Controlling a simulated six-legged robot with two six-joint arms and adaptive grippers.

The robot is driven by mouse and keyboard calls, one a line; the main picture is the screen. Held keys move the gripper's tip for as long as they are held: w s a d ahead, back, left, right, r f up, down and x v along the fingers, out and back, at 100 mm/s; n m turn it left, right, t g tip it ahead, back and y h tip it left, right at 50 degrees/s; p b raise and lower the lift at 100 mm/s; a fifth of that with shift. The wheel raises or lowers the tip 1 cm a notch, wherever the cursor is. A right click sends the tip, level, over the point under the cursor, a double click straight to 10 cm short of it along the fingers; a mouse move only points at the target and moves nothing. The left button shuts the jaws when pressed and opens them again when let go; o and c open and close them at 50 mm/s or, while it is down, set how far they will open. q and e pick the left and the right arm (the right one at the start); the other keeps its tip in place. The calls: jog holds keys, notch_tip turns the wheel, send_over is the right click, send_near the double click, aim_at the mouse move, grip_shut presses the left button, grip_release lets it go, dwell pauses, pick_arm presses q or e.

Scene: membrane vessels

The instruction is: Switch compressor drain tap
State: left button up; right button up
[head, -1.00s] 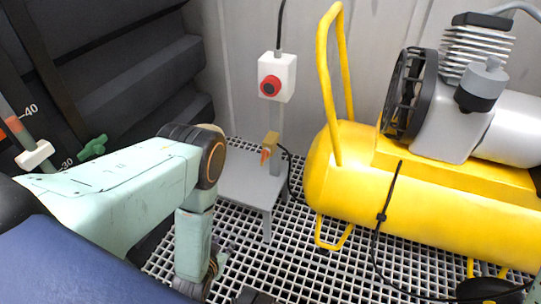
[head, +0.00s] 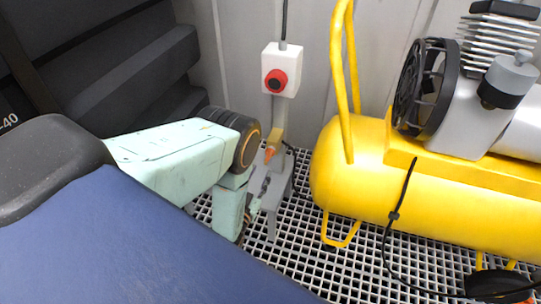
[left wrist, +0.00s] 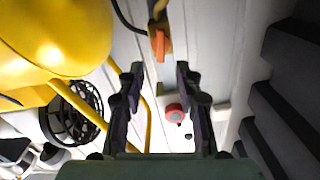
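The drain tap is a small brass body (head: 274,150) with an orange lever (head: 269,154). My right gripper is out of view.
A white box with a red button (head: 277,80) is on the post above the tap. A yellow tubular handle (head: 344,80) rises right of it. A black cable (head: 398,205) hangs over the tank. Dark ribbed panels (head: 130,60) stand left. Grating (head: 300,250) covers the floor.

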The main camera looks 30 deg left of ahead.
aim_at(268, 156)
pick_arm(q)
jog(key=b+x, duration=0.2)
jog(key=x, duration=0.4)
jog(key=shift+r+b, duration=0.1)
jog(key=shift+b, duration=0.2)
jog(key=shift+x, duration=0.75)
jog(key=shift+r, duration=0.1)
jog(key=shift+c, duration=0.2)
grip_shut()
